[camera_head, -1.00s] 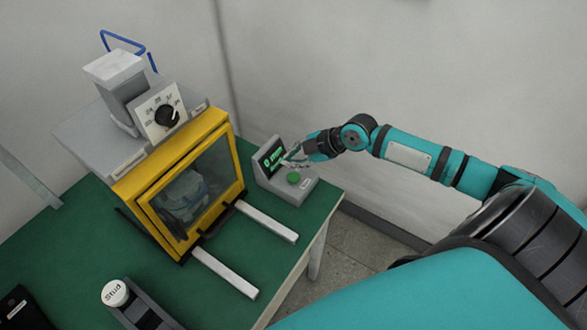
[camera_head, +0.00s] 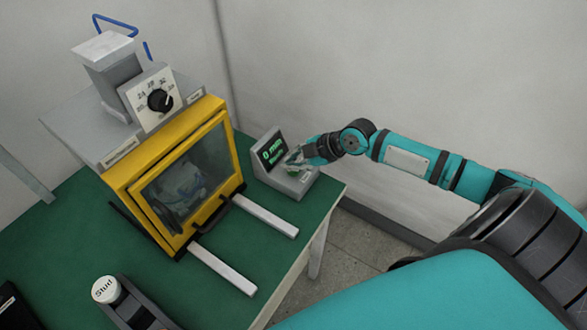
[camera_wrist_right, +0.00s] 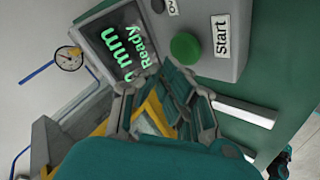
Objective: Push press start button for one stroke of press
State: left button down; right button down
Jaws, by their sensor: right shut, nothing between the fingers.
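The green start button (camera_wrist_right: 185,47) sits on a grey control box (camera_wrist_right: 225,65) beside a "Start" label in the right wrist view. In the head view the control box (camera_head: 304,183) stands on the table's right side, and my right gripper largely covers the button. My right gripper (camera_head: 292,162) is shut and empty, its fingers over the box. In the wrist view its fingertips (camera_wrist_right: 172,70) appear close to the button's edge; I cannot tell if they touch it. The box display (camera_wrist_right: 122,40) reads "0 mm Ready". The yellow-framed press (camera_head: 150,222) stands left of the box. My left gripper is not in view.
Two light rails (camera_head: 222,268) extend from the press front across the green table (camera_head: 60,245). A white-capped "Stud" container (camera_head: 106,289) is at the front left. A dial (camera_head: 158,101) is on top of the press. The wall is behind.

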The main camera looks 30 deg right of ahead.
aim_at(293, 172)
jog(key=shift+f, duration=0.1)
dwell(0.7)
jog(key=shift+f+b, duration=0.35)
jog(key=shift+f+b, duration=0.5)
jog(key=shift+f, duration=0.05)
dwell(0.6)
jog(key=shift+r, duration=0.1)
jog(key=shift+r+p, duration=0.75)
jog(key=shift+r, duration=0.25)
notch_tip(293, 172, up, 5)
jog(key=p, duration=0.4)
dwell(0.7)
